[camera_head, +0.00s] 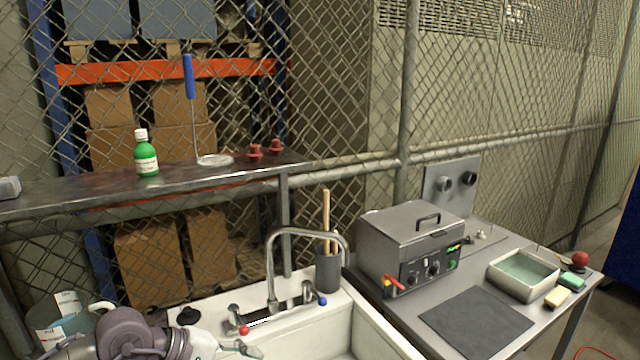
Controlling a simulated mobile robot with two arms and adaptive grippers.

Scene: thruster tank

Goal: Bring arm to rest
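My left arm comes in at the bottom left corner, in front of the sink. Its grey and white links show there, partly cut off by the lower edge. What looks like the tip of my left gripper (240,348) is small and low, by the left rim of the white sink (372,318) and below the tap's red-marked handle. I cannot make out its fingers well enough to tell open from shut. No held thing is visible. My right arm and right gripper are out of view.
A curved tap (271,262) rises from the sink. A dark holder (328,272) with wooden handles stands behind it. A shelf (90,189) above bears a green bottle (146,157). On the right, a metal box machine (410,245) and a tray (523,285) stand on a table.

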